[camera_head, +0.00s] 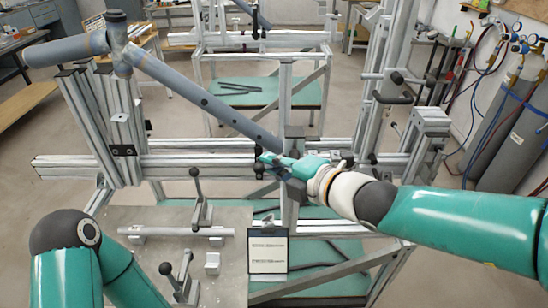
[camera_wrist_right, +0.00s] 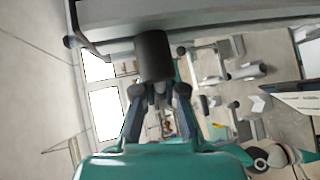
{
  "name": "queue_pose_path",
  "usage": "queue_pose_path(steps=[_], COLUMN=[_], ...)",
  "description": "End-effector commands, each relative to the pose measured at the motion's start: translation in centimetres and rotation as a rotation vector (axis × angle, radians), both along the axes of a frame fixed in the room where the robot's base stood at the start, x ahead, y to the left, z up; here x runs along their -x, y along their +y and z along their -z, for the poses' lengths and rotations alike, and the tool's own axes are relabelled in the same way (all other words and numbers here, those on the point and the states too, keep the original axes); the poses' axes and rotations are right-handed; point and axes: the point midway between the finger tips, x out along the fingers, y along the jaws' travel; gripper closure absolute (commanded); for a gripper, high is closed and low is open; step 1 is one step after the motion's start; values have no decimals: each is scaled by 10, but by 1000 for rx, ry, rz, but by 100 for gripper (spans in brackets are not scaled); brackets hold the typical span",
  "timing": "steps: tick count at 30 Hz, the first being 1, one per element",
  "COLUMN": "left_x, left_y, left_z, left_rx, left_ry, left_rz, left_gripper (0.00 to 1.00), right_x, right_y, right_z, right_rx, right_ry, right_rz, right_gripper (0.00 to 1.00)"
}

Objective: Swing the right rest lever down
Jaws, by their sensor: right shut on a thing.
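The right rest lever shows as a dark cylindrical grip (camera_wrist_right: 153,55) at the fingertips in the right wrist view. In the head view its black end (camera_head: 259,161) sits at the front of the horizontal aluminium rail, left of my right gripper (camera_head: 279,162). My right gripper (camera_wrist_right: 160,88) is shut on this grip, with one finger on each side. The rest of the lever is mostly hidden by the gripper and the rail. My left arm shows at the lower left of the head view, but its gripper is out of view.
A grey tube frame (camera_head: 205,100) slants across the jig just behind my right gripper. Black-knobbed clamp levers (camera_head: 197,192) stand on the lower plate in front. A clipboard (camera_head: 268,251) hangs below the gripper. Aluminium uprights (camera_head: 375,85) rise at right; gas cylinders (camera_head: 510,115) stand beyond.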

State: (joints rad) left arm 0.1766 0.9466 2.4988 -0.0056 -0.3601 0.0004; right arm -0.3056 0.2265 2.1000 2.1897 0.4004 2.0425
Motion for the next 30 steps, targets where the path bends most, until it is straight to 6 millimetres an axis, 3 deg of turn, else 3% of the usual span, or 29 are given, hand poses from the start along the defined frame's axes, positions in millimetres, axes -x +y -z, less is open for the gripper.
queue_pose_path(steps=[16, 30], left_x=[0, 0], left_y=[0, 0], left_z=[-20, -22], left_rx=[0, 0], left_ry=[0, 0], left_rz=[0, 0], left_gripper=[60, 60], right_x=[4, 4], right_y=[-2, -5], right_z=[21, 28], right_rx=[391, 490], right_ry=[6, 11], right_rz=[-13, -11], right_gripper=[100, 100])
